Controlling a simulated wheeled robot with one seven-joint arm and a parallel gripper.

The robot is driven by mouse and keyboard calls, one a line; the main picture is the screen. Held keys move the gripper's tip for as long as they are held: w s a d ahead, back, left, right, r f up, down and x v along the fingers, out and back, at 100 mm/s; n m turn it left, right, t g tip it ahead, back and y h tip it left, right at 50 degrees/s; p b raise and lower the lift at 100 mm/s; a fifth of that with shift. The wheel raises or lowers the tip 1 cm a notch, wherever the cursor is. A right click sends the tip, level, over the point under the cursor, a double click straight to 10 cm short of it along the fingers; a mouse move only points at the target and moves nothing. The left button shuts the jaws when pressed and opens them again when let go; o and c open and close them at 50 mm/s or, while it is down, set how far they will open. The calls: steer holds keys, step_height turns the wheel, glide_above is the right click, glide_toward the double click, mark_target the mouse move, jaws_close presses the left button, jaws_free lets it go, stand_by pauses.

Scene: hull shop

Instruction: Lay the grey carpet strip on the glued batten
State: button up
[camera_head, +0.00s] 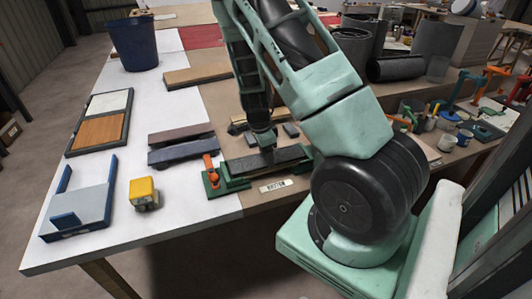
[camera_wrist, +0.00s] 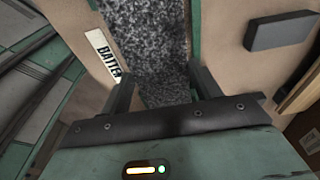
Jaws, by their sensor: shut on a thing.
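The speckled grey carpet strip (camera_head: 262,160) lies lengthwise along the green fixture on the bench. It also shows in the wrist view (camera_wrist: 148,45), running away from between my fingers. My gripper (camera_head: 267,148) points down at the middle of the strip and is shut on it; its fingers flank the strip in the wrist view (camera_wrist: 165,85). The batten is hidden under or behind the strip, so I cannot tell whether the strip touches it. A white label reading BATTEN (camera_head: 276,186) lies on the near side. The green fixture (camera_head: 232,183) has an orange clamp (camera_head: 210,170) at its left end.
A yellow block (camera_head: 143,191) and a blue-grey holder (camera_head: 80,210) stand at the front left. Dark strips (camera_head: 180,150) lie left of the fixture. A blue bucket (camera_head: 134,43) stands at the back. Tools and cups crowd the right. White bench top is clear between them.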

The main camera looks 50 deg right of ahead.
steer(key=shift+f, duration=0.15)
stand_by(0.3)
steer(key=o, duration=1.1)
steer(key=shift+c, duration=0.2)
steer(key=shift+r+p, duration=3.25)
steer(key=shift+r, duration=0.35)
steer(key=shift+f, duration=0.1)
